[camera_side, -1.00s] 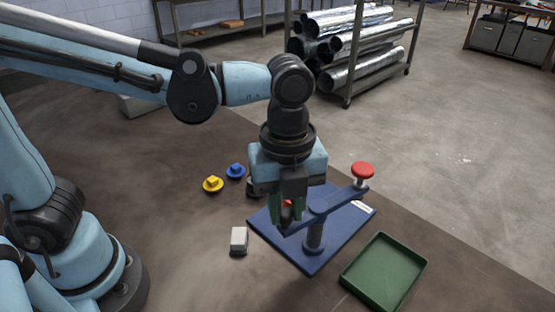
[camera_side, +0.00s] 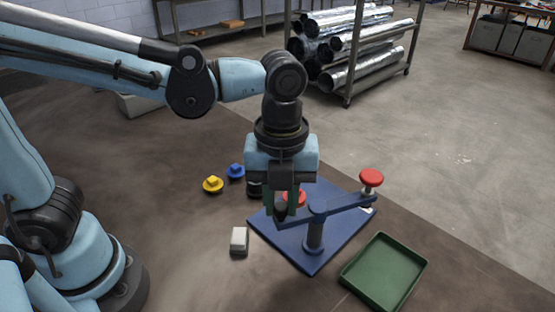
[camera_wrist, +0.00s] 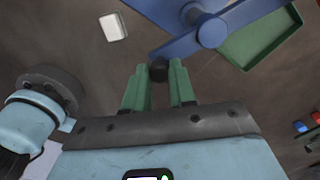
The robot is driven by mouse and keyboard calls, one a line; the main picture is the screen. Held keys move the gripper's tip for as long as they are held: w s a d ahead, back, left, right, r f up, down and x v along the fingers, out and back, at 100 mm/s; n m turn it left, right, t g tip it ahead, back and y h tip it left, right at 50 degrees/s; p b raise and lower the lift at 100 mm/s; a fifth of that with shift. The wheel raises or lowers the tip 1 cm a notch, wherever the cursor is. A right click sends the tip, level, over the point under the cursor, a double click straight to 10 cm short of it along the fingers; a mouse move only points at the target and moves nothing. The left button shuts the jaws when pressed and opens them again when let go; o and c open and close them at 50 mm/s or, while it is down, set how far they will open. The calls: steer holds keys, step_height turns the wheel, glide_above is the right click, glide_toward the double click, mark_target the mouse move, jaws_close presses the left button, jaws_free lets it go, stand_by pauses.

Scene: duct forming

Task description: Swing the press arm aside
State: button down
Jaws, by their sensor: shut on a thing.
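The blue press arm (camera_side: 345,203) sits level on a post (camera_side: 314,235) that stands on a blue base plate (camera_side: 292,246). A red knob (camera_side: 372,178) tops its right end. In the wrist view my gripper (camera_wrist: 160,78) points at the arm's end. A red piece (camera_side: 299,197) on the plate shows partly behind my fingers.
A green tray (camera_side: 385,274) lies right of the plate. A pale block (camera_side: 239,239) lies left of it. A yellow piece (camera_side: 213,184), a blue piece (camera_side: 236,171) and a partly hidden dark piece (camera_side: 254,189) lie behind. The table at front left is clear.

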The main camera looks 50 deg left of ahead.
steer(key=c, duration=0.9)
jaws_free()
steer(key=shift+r, duration=0.1)
step_height(320, 180, up, 12)
steer(key=shift+f, duration=0.1)
steer(key=a+f+n+t, duration=0.2)
steer(key=a+f+n, duration=0.2)
steer(key=n, duration=0.5)
steer(key=a+f+n+t, duration=0.2)
steer(key=a+f+n, duration=0.2)
steer(key=n, duration=0.5)
steer(key=w+a+f+n+t, duration=0.1)
steer(key=a+f+n+t, duration=0.2)
steer(key=a+n, duration=0.5)
steer(key=shift+w+a+f+n, duration=0.1)
steer(key=shift+f+n, duration=0.3)
steer(key=shift+n, duration=0.2)
